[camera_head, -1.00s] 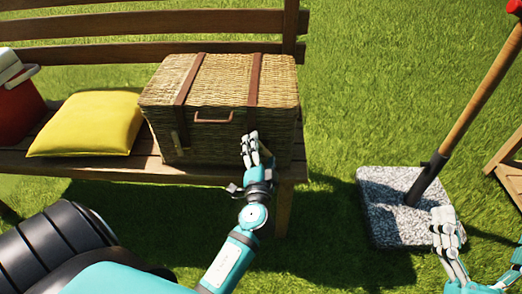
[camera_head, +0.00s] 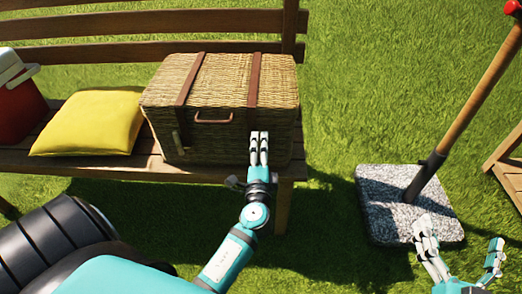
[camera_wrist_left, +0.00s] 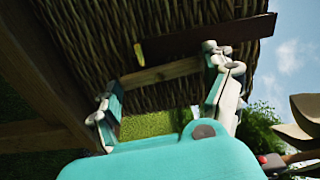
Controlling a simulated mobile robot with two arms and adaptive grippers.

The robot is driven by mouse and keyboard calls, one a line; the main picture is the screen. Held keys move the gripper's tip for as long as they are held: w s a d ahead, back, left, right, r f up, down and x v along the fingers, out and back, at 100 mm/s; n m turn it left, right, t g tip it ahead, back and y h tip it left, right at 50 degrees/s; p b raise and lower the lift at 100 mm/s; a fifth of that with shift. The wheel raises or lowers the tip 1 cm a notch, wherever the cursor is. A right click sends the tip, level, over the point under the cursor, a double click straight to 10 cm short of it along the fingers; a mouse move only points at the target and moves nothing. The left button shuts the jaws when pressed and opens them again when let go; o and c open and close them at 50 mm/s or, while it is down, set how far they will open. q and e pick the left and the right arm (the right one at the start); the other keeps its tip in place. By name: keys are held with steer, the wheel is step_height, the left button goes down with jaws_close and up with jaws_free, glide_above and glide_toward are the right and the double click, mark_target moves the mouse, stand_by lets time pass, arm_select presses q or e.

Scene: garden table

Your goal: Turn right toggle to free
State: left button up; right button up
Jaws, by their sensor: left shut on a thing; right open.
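The wicker basket (camera_head: 220,90) stands closed on the bench, with two brown leather straps over its lid and front. The left toggle (camera_head: 176,139) is a tan piece by the lower end of the left strap (camera_head: 190,80). My left gripper (camera_head: 259,140) is at the lower end of the right strap (camera_head: 253,85), its fingers covering the right toggle there. In the left wrist view a tan bar, apparently the right toggle (camera_wrist_left: 160,74), lies between the fingers, beside a dark strap and a small brass piece (camera_wrist_left: 138,52). My right gripper (camera_head: 460,245) is open and empty at lower right.
A yellow cushion (camera_head: 90,122) and a red and white cooler (camera_head: 15,105) are on the bench (camera_head: 100,168) to the left. A stone base (camera_head: 375,200) with a wooden pole stands on the grass at right. Grass between bench and base is clear.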

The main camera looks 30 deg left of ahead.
stand_by(0.3)
arm_select(q)
steer(key=o, duration=1)
steer(key=v, duration=1.2)
